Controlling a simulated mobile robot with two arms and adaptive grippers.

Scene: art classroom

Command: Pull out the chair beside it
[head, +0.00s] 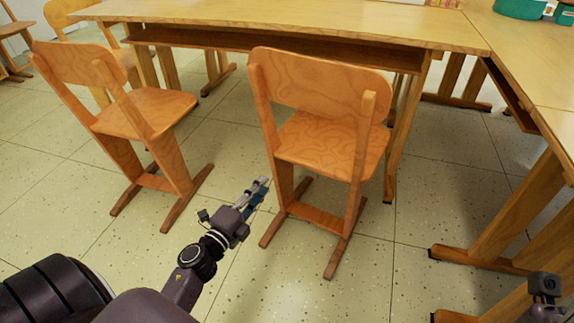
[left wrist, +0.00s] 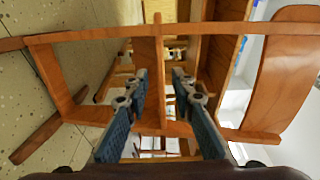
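A wooden chair (head: 318,80) stands upright in the middle of the head view, its back towards me and its seat front at the table (head: 300,15). A second wooden chair (head: 75,62) stands to its left. My left gripper (head: 262,186) is low, just left of the middle chair's back legs. In the left wrist view the left gripper (left wrist: 160,78) is open, its two blue-padded fingers apart. A chair frame shows sideways beyond them, its backrest (left wrist: 284,70) at the right and a crossbar in line with the gap. Contact cannot be told. A dark part of my right arm shows at the bottom right; its fingers are hidden.
Another table (head: 535,75) with wooden legs runs down the right side. More chairs (head: 75,12) stand at the upper left. Green containers (head: 520,8) sit on the right table. The tiled floor (head: 300,295) in front of the middle chair is clear.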

